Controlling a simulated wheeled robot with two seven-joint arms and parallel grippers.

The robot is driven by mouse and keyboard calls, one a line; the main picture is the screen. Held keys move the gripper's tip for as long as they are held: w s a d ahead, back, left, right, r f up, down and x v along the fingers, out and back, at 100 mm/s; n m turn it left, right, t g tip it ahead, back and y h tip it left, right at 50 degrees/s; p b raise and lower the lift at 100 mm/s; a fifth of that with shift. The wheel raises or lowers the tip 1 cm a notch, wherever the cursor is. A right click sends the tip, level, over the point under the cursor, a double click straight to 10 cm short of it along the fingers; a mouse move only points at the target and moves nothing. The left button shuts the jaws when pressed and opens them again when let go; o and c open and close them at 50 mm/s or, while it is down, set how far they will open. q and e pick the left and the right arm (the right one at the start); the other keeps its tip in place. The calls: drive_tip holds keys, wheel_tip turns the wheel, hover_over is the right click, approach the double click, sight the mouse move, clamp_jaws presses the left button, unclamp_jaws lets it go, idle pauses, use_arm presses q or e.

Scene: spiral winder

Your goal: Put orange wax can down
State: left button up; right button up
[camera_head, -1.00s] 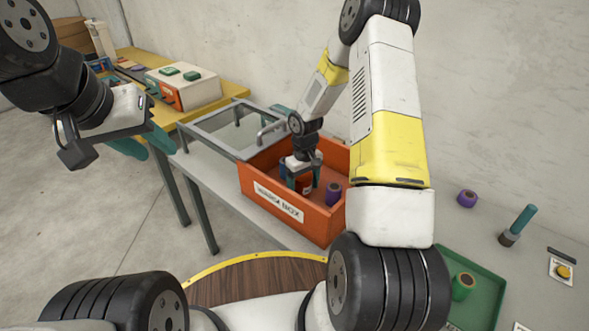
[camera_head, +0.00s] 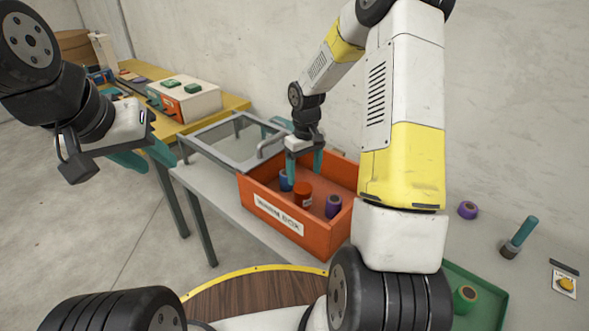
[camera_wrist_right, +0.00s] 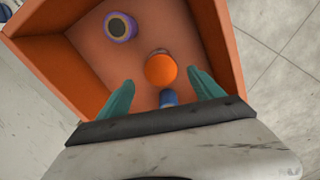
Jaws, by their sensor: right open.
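The orange wax can (camera_head: 303,194) stands upright inside the orange warm box (camera_head: 262,203), between a blue can (camera_head: 286,180) and a purple can (camera_head: 333,206). In the right wrist view its round orange top (camera_wrist_right: 161,69) shows ahead of the fingertips. My right gripper (camera_head: 304,176) is open and empty above the box, apart from the orange can; its two teal fingers also show in the right wrist view (camera_wrist_right: 160,88). My left gripper (camera_head: 150,163) is up at the left over the floor, far from the box, with its teal fingers apart.
The box's framed glass lid (camera_head: 225,141) is open on the left. A purple spool (camera_head: 468,209), a teal-handled tool (camera_head: 519,236) and a green tray (camera_head: 486,291) lie on the right. A yellow table (camera_head: 232,104) with a white-orange device (camera_head: 185,98) stands behind.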

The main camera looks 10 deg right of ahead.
drive_tip(key=s+r+m+t, duration=0.1)
drive_tip(key=s+r+t, duration=0.1)
drive_tip(key=s+r, duration=0.5)
drive_tip(key=s+r+m+t, duration=0.1)
drive_tip(key=s+r, duration=0.2)
drive_tip(key=r, duration=0.9)
drive_tip(key=s+a+r+m+t+y, duration=0.1)
drive_tip(key=s+r, duration=0.2)
drive_tip(key=s, duration=0.4)
drive_tip(key=s+a+r+m+t+y, duration=0.1)
drive_tip(key=s+a+r+t, duration=0.1)
drive_tip(key=s, duration=0.5)
drive_tip(key=shift+s+r, duration=0.15)
drive_tip(key=shift+r, duration=0.6)
drive_tip(key=shift+a, duration=0.1)
